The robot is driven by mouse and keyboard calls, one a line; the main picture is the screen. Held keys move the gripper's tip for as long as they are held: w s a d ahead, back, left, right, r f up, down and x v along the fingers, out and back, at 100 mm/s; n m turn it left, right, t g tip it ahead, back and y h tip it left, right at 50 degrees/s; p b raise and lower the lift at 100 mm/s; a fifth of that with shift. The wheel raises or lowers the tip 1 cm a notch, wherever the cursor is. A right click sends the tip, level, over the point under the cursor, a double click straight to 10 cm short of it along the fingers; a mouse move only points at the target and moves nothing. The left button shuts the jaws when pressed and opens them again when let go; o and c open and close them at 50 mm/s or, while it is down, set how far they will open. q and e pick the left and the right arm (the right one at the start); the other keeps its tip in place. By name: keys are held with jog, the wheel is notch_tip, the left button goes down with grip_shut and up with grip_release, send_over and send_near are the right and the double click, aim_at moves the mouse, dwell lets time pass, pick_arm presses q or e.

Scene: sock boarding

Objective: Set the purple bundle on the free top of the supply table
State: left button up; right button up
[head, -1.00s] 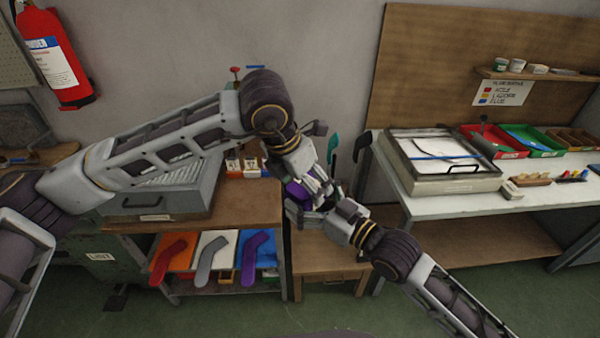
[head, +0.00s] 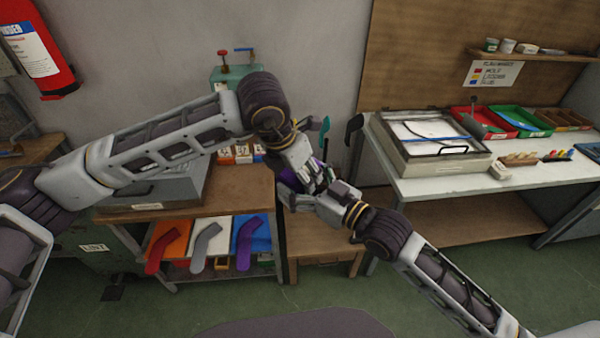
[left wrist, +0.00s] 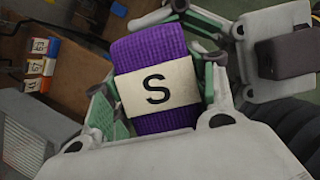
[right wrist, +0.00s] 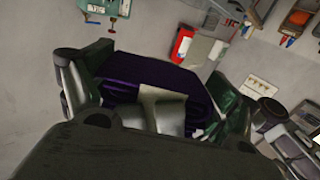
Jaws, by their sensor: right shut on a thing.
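The purple bundle (left wrist: 154,55) with a white band marked "S" (left wrist: 158,88) is between the fingers of both grippers. In the head view only a small purple part (head: 317,172) shows. My right gripper (head: 314,196) is shut on the bundle, which looks dark in the right wrist view (right wrist: 150,80). My left gripper (head: 300,176) is open, its green-padded fingers on either side of the bundle. The grippers are close together, in front of a low wooden table (head: 325,248). I cannot tell for sure which table is the supply table.
At left, a wooden bench (head: 240,192) carries a grey case, with sock-shaped forms on coloured boards on its lower shelf. At right, a white-topped table (head: 440,187) holds a framed tray (head: 430,135), red and green bins and small items; its front strip is clear.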

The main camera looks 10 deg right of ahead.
pick_arm(q)
jog(key=c, duration=0.5)
jog(key=shift+c, duration=0.2)
pick_arm(e)
jog(key=o, duration=0.8)
